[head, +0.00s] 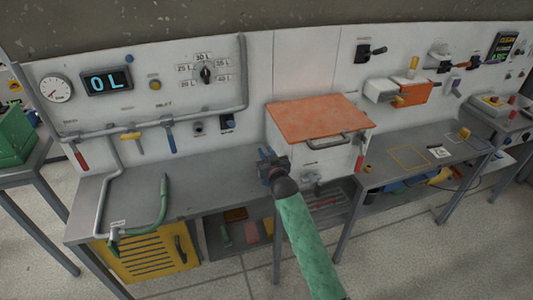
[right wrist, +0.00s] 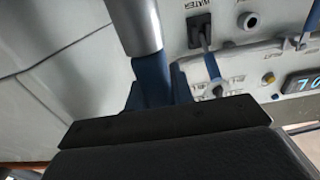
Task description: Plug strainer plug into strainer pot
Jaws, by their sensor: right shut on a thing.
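My right gripper (head: 268,161) is in front of the white box with the orange lid, above the bench's front edge. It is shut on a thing. The right wrist view shows a smooth grey metal cylinder (right wrist: 138,25) beyond the blue fingers (right wrist: 155,85); I take it to be the strainer plug. The grip itself is mostly hidden by the dark gripper body. A small grey metal fitting (head: 312,181) low on the box front, right of my gripper, may be the strainer pot; it is too small to be sure. My left gripper is not in view.
The white box with an orange lid (head: 318,118) stands on the grey bench (head: 200,185). A green hose (head: 160,205) and grey pipe lie at the left end. The panel carries a gauge (head: 57,89), a dial (head: 206,73) and valves. The bench middle is clear.

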